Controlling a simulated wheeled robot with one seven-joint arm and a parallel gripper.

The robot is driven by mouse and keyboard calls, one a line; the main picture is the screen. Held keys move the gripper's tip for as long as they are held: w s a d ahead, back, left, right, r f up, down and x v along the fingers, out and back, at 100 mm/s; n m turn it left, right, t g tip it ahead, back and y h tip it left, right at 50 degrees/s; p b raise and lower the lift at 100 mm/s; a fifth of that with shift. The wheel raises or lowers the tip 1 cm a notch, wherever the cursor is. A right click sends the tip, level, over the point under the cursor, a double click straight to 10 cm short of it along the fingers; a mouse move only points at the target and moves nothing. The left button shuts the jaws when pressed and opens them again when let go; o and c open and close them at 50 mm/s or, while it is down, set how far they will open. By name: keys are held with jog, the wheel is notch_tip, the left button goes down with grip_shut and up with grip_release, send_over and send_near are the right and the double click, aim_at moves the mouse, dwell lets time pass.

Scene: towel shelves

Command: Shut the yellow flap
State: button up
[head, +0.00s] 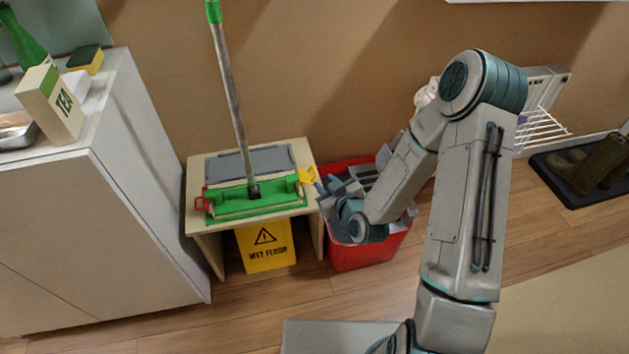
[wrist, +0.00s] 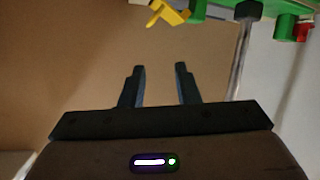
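The yellow flap (head: 306,175) sits at the right end of a green mop head (head: 255,200) and sticks outward from it. In the wrist view the yellow flap (wrist: 168,13) shows at the top edge, partly cut off. A red flap (head: 201,203) is at the mop head's other end; it also shows in the wrist view (wrist: 303,31). My gripper (head: 322,186) is just right of the yellow flap, apart from it as far as I can tell. In the wrist view its two fingers (wrist: 160,75) are spread with nothing between them.
The mop head lies on a small wooden table (head: 198,168), its pole (head: 232,105) rising from it. A yellow wet-floor sign (head: 265,246) stands below. A red bin (head: 367,256) with grey items is under my forearm. A white cabinet (head: 140,150) stands left.

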aim_at(316, 176)
notch_tip(316, 176, down, 7)
jog(key=s+m+t+h+b, duration=0.1)
jog(key=s+m+t+b, duration=0.1)
jog(key=m+t+b, duration=0.25)
jog(key=shift+n+t+h, duration=0.25)
jog(key=shift+h, duration=0.05)
jog(key=b+x, duration=0.2)
jog(key=x, duration=1.1)
jog(key=shift+w, duration=0.25)
